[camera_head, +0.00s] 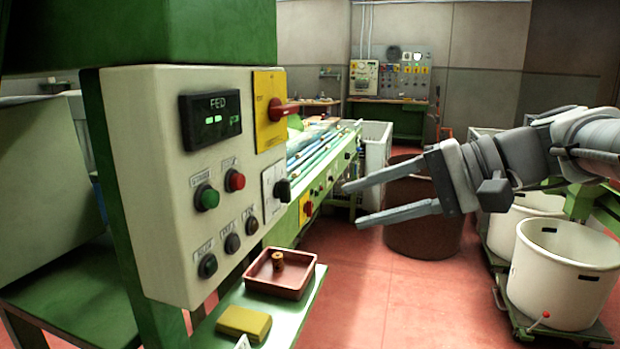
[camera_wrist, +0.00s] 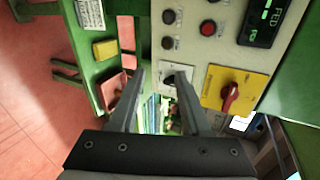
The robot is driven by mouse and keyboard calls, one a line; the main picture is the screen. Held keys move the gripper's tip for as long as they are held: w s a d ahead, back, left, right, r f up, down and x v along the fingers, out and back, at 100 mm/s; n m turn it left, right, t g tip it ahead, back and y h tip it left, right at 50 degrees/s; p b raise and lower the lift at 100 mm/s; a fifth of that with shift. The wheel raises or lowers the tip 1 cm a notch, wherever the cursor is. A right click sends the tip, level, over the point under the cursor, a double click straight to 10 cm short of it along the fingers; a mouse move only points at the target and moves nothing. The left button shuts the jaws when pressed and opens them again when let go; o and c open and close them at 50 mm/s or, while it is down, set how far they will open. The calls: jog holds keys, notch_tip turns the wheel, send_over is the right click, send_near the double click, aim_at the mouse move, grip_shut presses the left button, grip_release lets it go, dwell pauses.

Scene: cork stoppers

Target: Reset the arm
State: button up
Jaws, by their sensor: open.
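My gripper (camera_head: 362,202) is open and empty. In the head view it reaches in from the right and points left toward the control panel, with its two fingers apart. In the wrist view the two fingers (camera_wrist: 162,88) stand apart, with a small black knob (camera_wrist: 172,78) on a white plate seen between them. The control panel (camera_head: 165,150) is a cream box with a display reading FED, green, red and black buttons. A red rotary switch (camera_head: 281,109) sits on its yellow plate. I see no contact between the gripper and the panel.
A green shelf (camera_head: 312,300) below the panel holds a red tray (camera_head: 262,283) with one cork (camera_head: 278,259) and a yellow block (camera_head: 243,323). A brown drum (camera_head: 420,235) stands behind the gripper. White bins (camera_head: 560,280) stand at right. Red floor between is open.

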jog(key=s+d+f+n+h, duration=0.2)
jog(key=s+f+h, duration=0.4)
jog(key=f, duration=0.3)
jog(key=s+d+f+n+h, duration=0.2)
jog(key=s+f+h, duration=0.4)
jog(key=f, duration=0.4)
notch_tip(320, 180, up, 20)
jog(key=t+p, duration=0.1)
jog(key=p, duration=1.8)
jog(key=shift+d+f+n, duration=0.25)
jog(key=shift+n, duration=0.15)
jog(key=shift+s+a, duration=0.1)
